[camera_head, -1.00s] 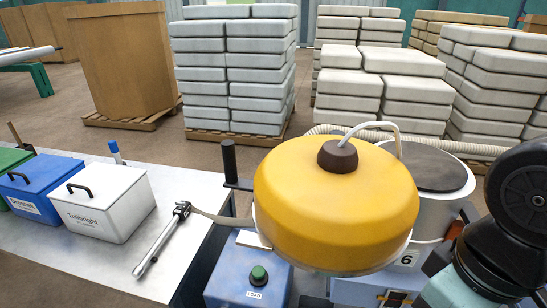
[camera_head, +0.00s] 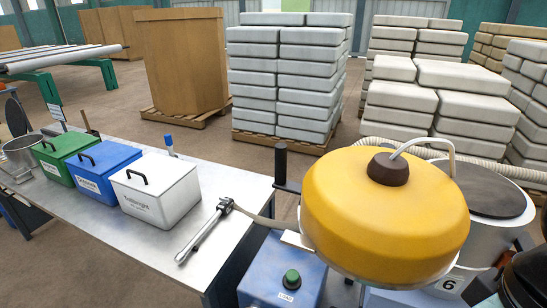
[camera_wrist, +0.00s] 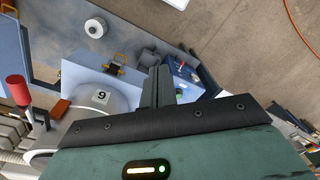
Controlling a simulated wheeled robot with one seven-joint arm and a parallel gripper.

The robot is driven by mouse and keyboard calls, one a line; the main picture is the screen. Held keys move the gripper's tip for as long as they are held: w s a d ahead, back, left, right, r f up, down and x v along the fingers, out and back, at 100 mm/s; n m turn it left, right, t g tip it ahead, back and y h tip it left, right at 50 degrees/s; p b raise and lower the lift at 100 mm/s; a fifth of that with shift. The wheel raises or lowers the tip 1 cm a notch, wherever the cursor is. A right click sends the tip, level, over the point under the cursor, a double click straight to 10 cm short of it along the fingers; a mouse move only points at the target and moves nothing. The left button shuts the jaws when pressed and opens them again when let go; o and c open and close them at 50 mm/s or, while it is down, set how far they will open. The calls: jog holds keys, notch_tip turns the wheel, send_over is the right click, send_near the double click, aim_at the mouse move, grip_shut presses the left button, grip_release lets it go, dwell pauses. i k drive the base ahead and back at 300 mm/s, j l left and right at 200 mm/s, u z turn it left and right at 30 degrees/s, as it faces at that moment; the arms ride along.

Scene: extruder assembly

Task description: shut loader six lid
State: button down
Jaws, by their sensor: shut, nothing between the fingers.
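A large yellow round lid (camera_head: 385,215) with a brown knob (camera_head: 388,168) fills the right middle of the head view. It covers most of a pale cylinder with a label "6" (camera_head: 450,284) low on its side. I cannot tell how the lid meets the rim. A grey cylinder with an upside-down label (camera_wrist: 101,97) shows at the left of the wrist view. My gripper (camera_wrist: 158,88) is shut and empty in the wrist view, apart from that cylinder. The head view does not show my gripper; part of my arm is at its lower right edge.
A pale drum with a dark round top (camera_head: 482,192) stands right of the lid. A blue box with a green button (camera_head: 291,279) is below left. A metal table (camera_head: 110,222) carries white (camera_head: 155,190), blue (camera_head: 105,172) and green bins. Stacked sacks (camera_head: 285,85) stand behind.

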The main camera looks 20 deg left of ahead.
aim_at(384, 217)
jog(key=k+l+u, duration=0.1)
jog(key=u, duration=0.2)
jog(key=k+l+u, duration=0.1)
jog(key=l+u, duration=0.25)
jog(key=i+j, duration=0.2)
jog(key=j, duration=0.15)
jog(key=i+j+z, duration=0.1)
jog(key=j, duration=0.25)
jog(key=i+j, duration=0.5)
jog(key=j, duration=0.2)
jog(key=z, duration=0.05)
